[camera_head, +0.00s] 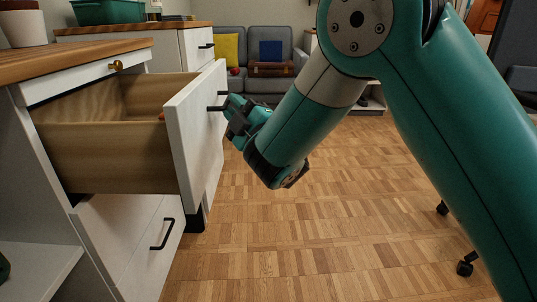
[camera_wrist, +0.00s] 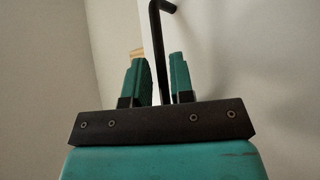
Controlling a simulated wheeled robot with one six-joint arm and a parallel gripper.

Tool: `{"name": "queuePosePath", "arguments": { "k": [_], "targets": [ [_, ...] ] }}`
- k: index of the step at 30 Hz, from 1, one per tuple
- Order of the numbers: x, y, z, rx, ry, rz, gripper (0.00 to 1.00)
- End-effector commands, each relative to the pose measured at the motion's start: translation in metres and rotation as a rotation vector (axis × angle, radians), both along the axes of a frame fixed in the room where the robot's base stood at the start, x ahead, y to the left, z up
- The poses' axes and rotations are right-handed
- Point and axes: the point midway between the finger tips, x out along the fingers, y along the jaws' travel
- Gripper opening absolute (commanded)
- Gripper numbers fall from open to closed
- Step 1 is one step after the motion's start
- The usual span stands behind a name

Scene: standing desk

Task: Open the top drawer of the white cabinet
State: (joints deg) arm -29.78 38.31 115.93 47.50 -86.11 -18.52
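The white cabinet (camera_head: 35,157) stands at the left in the head view under a wooden top. A deep drawer with a white front (camera_head: 196,140) and wooden sides is pulled well out. My gripper (camera_head: 228,108) is at the black handle (camera_head: 216,108) of the pulled-out drawer. In the wrist view the handle (camera_wrist: 157,45) passes between my two fingers (camera_wrist: 160,82). They stand apart, with a gap visible beside the bar; contact is not clear.
A lower white front with a black handle (camera_head: 163,234) is below the drawer. Another cabinet (camera_head: 195,50) stands behind. A grey sofa (camera_head: 258,42) with cushions and a brown case (camera_head: 271,69) is at the back. The parquet floor (camera_head: 310,235) is free in the middle; chair casters show at right.

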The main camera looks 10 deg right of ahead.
Motion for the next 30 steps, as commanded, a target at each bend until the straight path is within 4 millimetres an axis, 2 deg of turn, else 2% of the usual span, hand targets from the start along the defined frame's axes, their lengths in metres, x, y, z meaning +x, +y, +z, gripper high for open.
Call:
{"name": "queuePosePath", "arguments": {
  "k": [1,8,19,24,30],
  "targets": [
    [-0.006,-0.003,-0.012,0.002,-0.001,0.0,0.22],
    [-0.038,-0.02,-0.027,0.002,-0.002,-0.001,0.22],
    [-0.104,-0.054,-0.055,0.001,0.002,-0.003,0.22],
    [-0.12,-0.061,-0.06,-0.001,0.003,-0.002,0.22],
    [-0.125,-0.064,-0.062,-0.001,0.002,-0.002,0.22]
  ]
}}
